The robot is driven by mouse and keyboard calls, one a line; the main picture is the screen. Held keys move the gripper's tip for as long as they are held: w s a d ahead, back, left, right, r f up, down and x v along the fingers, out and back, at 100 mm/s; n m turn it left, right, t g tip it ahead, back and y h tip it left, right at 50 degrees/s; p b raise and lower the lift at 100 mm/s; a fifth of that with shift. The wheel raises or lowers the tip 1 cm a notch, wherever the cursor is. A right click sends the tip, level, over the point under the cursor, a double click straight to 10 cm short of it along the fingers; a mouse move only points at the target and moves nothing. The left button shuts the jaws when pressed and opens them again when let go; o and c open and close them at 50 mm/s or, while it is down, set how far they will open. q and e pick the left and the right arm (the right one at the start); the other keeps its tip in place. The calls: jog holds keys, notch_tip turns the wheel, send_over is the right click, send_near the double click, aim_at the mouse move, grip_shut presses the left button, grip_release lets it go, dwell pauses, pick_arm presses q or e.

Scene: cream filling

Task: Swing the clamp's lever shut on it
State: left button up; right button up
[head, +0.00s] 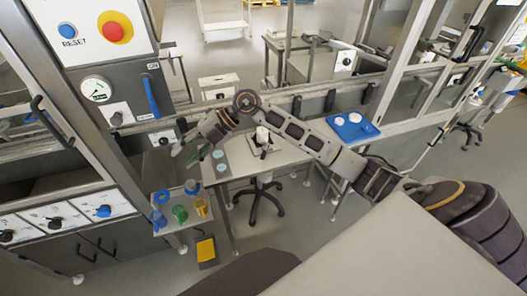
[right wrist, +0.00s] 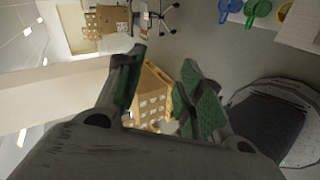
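My right gripper (head: 184,154) is at the end of the arm that reaches in from the right. It is in the air at the left of the worktable in the head view. In the right wrist view my right gripper (right wrist: 162,60) has its two green-padded fingers spread, with nothing between them. A small dark device with a white top (head: 262,138) stands on the worktable, partly beside my forearm. I cannot tell whether it is the clamp, and no lever can be made out. My left gripper is in neither view.
The worktable (head: 240,160) holds two pale discs (head: 220,160). A blue tray (head: 352,127) with white items lies to the right. A control cabinet (head: 113,92) with a blue lever rises at the left.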

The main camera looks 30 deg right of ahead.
jog(key=w+d+f+m+h, duration=0.1)
jog(key=d+f+h, duration=0.15)
jog(key=d, duration=0.35)
jog(key=w+d+f+h, duration=0.1)
jog(key=d+h, duration=0.3)
jog(key=d, duration=0.1)
notch_tip(320, 180, up, 2)
jog(key=m+g+h, duration=0.2)
jog(key=m+h, duration=0.2)
jog(key=h, duration=0.1)
send_over(264, 153)
jog(key=shift+w+a+r, duration=0.1)
jog(key=shift+a+r, duration=0.05)
jog(key=shift+a, duration=0.05)
notch_tip(264, 153, down, 13)
jog(key=shift+f+p, duration=0.2)
jog(key=shift+p, duration=0.35)
jog(key=shift+f, duration=0.2)
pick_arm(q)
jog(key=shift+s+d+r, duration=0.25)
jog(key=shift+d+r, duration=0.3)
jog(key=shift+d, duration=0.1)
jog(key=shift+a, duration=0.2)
pick_arm(e)
jog(key=shift+c, duration=0.2)
